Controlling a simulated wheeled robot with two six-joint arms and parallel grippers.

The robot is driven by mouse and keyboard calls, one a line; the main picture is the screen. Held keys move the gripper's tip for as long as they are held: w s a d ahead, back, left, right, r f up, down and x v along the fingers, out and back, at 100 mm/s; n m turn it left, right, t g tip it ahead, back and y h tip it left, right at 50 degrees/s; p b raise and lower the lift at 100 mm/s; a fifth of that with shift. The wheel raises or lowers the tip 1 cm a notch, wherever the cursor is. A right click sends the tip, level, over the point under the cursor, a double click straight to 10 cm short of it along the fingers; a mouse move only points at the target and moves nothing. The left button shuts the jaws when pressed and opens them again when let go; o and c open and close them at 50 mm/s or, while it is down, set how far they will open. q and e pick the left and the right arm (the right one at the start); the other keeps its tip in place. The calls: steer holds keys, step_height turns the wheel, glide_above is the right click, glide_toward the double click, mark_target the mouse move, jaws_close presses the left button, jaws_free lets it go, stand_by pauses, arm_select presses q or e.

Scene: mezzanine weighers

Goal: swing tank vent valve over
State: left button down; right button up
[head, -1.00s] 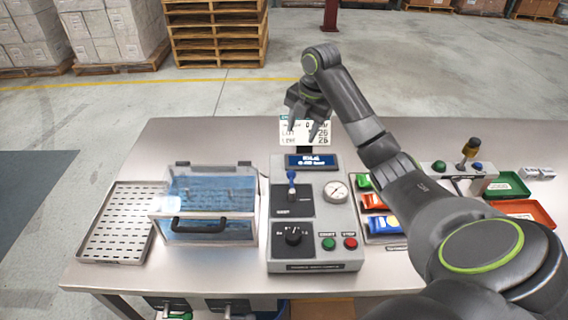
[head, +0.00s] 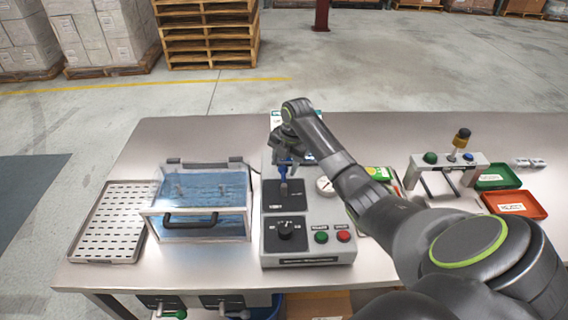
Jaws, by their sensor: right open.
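The grey control box (head: 333,219) stands on the table and carries a small lever with a blue handle (head: 284,168) on a black plate. The lever looks about upright. My right gripper (head: 285,160) is open, pointing down at the blue handle. Its fingers overlap the handle's upper part, and I cannot tell whether they touch it. The gripper and forearm hide most of the box's display and part of the round gauge (head: 324,186). No label naming a tank vent valve is readable. My left gripper is not in view.
Left of the box are a clear lidded case (head: 205,224) with a black handle and a slotted metal tray (head: 76,258). On the box are a black knob (head: 286,230), a green button (head: 321,237) and a red button (head: 343,236). Green (head: 497,184) and orange trays (head: 541,206) lie right.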

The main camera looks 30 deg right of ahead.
steer(key=shift+f, duration=0.65)
steer(key=shift+w, duration=0.1)
jaws_close()
